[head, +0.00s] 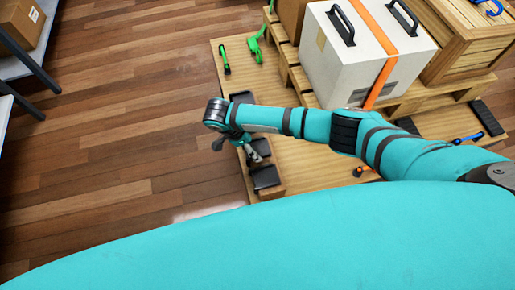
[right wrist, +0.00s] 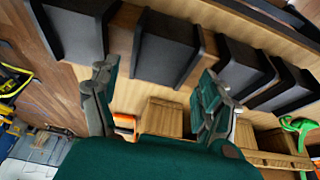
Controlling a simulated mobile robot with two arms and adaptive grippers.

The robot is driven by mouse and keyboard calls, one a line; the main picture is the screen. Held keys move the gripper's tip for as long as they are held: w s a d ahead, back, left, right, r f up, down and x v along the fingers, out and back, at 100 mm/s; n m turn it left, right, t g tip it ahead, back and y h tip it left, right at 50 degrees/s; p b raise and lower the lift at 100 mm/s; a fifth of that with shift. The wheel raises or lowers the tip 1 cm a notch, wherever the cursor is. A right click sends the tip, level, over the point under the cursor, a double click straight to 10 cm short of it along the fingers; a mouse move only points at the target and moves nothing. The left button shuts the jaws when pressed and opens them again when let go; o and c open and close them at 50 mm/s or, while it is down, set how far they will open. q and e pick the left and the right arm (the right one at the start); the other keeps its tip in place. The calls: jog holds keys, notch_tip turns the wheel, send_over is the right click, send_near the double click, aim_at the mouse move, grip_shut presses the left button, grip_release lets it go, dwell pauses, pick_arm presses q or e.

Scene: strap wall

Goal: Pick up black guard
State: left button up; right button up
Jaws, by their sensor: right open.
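Black guards lie in a row along the left edge of the wooden platform. In the head view one black guard (head: 266,177) is at the near end, with another just behind it and partly hidden by my gripper. The right wrist view shows several, including a black guard (right wrist: 165,47) ahead of the space between my fingers. My right gripper (head: 252,156) is over this row; in the right wrist view (right wrist: 158,75) its fingers are apart with nothing held between them. Whether a fingertip touches a guard is unclear. My left gripper is out of view.
A white box (head: 350,65) with an orange strap stands on a pallet, beside a wooden crate (head: 470,45). Green tools (head: 255,48) lie at the platform's far left. A blue-handled tool (head: 467,139) lies at right. The wooden floor at left is clear.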

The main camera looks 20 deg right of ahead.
jog(key=shift+d+f, duration=0.2)
jog(key=shift+f, duration=0.3)
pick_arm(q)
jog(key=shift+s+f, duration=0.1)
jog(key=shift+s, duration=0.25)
pick_arm(e)
jog(key=shift+f, duration=0.1)
jog(key=c, duration=1)
